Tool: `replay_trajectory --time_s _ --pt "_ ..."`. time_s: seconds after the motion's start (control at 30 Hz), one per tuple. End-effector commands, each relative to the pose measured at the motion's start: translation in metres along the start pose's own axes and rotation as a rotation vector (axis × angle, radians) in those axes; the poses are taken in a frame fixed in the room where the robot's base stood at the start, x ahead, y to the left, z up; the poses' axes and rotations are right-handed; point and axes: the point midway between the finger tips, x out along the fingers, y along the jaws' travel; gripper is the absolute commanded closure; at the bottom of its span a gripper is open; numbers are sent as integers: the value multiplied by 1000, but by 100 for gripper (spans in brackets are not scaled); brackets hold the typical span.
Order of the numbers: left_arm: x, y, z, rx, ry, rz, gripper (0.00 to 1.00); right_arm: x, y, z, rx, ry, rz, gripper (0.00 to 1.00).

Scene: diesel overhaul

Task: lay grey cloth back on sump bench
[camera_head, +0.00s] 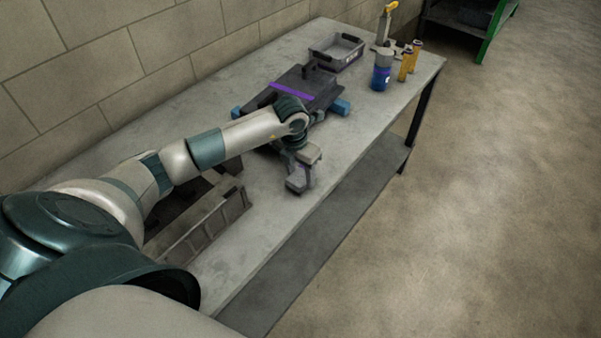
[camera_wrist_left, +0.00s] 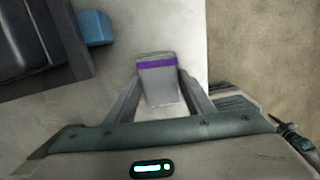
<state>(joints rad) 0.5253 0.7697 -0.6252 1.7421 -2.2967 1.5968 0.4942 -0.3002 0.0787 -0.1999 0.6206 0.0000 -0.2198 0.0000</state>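My left gripper (camera_head: 299,182) is over the front part of the grey sump bench (camera_head: 335,160), near its long front edge. In the left wrist view, its two fingers (camera_wrist_left: 160,88) close on a small light-grey piece with a purple band, which I take for the folded grey cloth (camera_wrist_left: 159,66). The cloth is hard to make out in the head view. I cannot tell whether it touches the bench top. My right gripper is not in view.
A dark sump (camera_head: 316,84) with a purple stripe rests on blue blocks (camera_head: 341,106) behind the gripper. A grey tray (camera_head: 337,52), a blue can (camera_head: 381,76) and yellow bottles (camera_head: 404,66) stand at the far end. A ribbed grey part (camera_head: 207,224) lies nearer, below my arm.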

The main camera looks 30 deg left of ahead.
Motion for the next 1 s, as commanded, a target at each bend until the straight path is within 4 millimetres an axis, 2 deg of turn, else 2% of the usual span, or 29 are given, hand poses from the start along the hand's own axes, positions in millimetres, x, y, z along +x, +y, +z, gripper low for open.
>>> replay_trajectory --time_s 0.03,0.07,0.57,0.77,1.0 --pt "0 0 0 0 0 0 39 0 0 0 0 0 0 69" --pt "0 0 0 0 0 0 35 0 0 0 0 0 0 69" --pt "-6 0 1 1 -2 0 35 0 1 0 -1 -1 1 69" --pt "-30 1 1 2 -4 2 35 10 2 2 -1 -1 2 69" --pt "-73 1 2 1 -6 1 35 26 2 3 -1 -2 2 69"
